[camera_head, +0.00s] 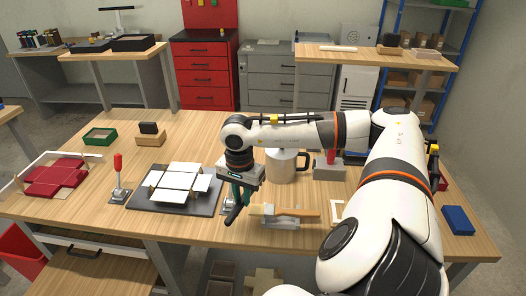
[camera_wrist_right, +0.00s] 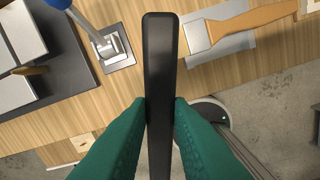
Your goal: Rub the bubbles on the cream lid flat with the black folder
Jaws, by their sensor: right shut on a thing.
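The cream lid (camera_head: 180,179), a set of off-white panels, lies on a dark board (camera_head: 150,201) left of centre in the head view. Part of it shows at the left edge of the right wrist view (camera_wrist_right: 14,45). I cannot make out bubbles on it. My right gripper (camera_wrist_right: 160,108) has its green fingers shut on the black folder (camera_wrist_right: 160,55), a flat dark bar with rounded ends. In the head view the right gripper (camera_head: 237,200) is just right of the board, apart from the lid, with the folder pointing down. My left gripper is not in view.
A blue-handled clamp (camera_wrist_right: 112,47) stands between board and folder. A brush with a wooden handle (camera_head: 298,213) lies to the right, a grey pot (camera_head: 281,167) behind. A red-handled clamp (camera_head: 118,180) stands left of the board. The table's front edge is close.

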